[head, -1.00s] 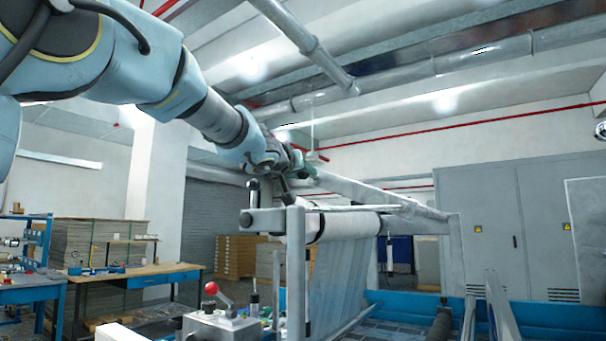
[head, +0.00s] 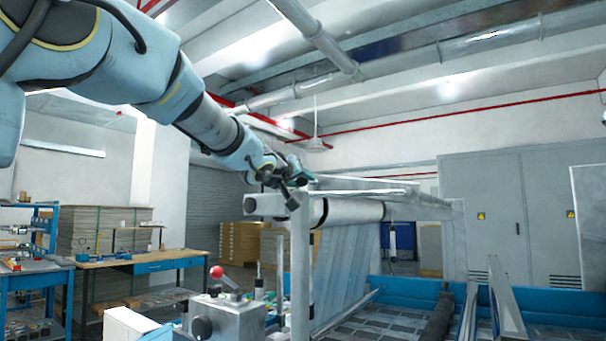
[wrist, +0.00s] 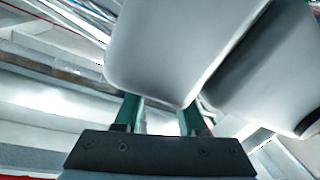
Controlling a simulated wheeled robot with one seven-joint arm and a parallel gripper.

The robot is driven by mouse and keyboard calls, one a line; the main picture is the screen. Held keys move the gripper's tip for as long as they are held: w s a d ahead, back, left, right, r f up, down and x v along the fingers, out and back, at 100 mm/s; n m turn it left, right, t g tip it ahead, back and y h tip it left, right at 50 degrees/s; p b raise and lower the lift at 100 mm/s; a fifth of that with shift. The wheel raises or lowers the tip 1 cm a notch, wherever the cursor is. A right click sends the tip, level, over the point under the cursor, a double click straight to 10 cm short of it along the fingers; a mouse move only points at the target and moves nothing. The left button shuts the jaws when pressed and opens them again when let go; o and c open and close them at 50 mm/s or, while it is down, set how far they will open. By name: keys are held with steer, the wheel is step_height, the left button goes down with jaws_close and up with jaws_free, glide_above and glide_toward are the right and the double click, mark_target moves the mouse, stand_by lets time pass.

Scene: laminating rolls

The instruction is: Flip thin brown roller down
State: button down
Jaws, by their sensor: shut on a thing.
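My gripper (head: 301,177) is at the upper left end of the roll frame, close above its near post. In the wrist view, the green fingers of my gripper (wrist: 160,104) are shut on a smooth pale grey piece (wrist: 178,50), which hides their tips. In the head view this looks like the end of a long pale bar (head: 385,187) that slopes slightly down to the right. Just below it is a thick whitish roll (head: 355,211) with a film sheet (head: 345,262) hanging from it. No roller looks clearly brown in this light.
A grey control box with a red-knobbed lever (head: 217,272) stands in front of the frame's near post (head: 300,265). A dark roller (head: 436,322) lies lower right. Grey cabinets (head: 505,225) stand behind, and a workbench (head: 150,264) is at left.

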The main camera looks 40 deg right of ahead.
steer(key=shift+f, duration=0.1)
steer(key=c, duration=0.5)
jaws_free()
steer(key=b+v, duration=0.2)
steer(key=v, duration=0.9)
